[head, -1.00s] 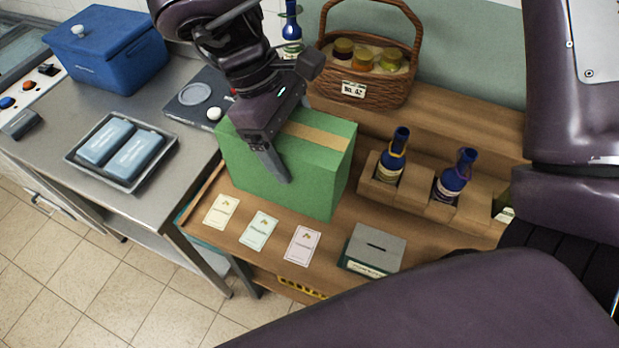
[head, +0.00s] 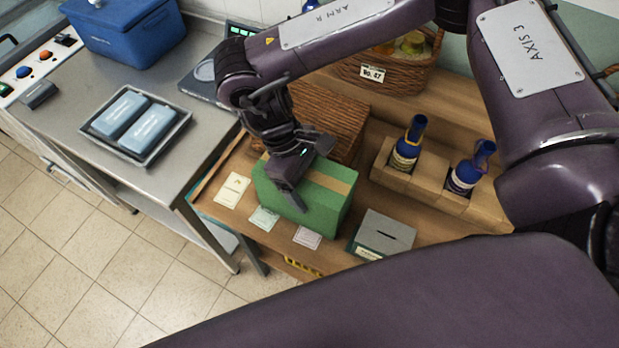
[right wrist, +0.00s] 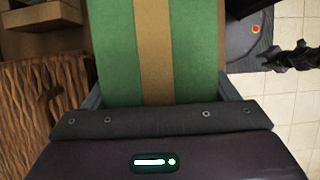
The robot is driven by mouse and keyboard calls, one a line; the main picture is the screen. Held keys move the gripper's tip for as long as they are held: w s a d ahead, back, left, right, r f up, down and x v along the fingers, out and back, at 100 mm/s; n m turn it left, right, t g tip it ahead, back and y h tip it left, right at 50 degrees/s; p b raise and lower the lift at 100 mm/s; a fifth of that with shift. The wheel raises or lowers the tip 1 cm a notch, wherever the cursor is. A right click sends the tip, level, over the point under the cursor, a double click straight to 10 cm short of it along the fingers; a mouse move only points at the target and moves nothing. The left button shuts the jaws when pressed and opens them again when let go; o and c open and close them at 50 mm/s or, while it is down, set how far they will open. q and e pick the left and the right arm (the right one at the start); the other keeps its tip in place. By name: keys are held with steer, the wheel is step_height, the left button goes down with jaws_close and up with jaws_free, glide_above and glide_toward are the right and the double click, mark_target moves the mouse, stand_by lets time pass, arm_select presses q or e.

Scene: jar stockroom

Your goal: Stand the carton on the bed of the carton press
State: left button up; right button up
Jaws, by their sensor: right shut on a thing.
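The green carton (head: 325,206) has a tan strip of tape along its top. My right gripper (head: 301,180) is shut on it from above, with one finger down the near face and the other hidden. In the right wrist view the carton (right wrist: 112,58) fills the space between the fingers. In the head view it overlaps the far ends of two cards at the table's front edge; I cannot tell whether it touches the table. I cannot make out the carton press for certain. My left gripper is not in view in the head view.
A brown wicker hamper (head: 345,112) stands close behind the carton. A grey slotted box (head: 388,232) is to its right, with blue bottles (head: 408,145) in a wooden rack beyond. A steel bench (head: 75,125) with a tray (head: 168,146) is at the left.

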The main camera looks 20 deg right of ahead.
steer(key=o, duration=1.2)
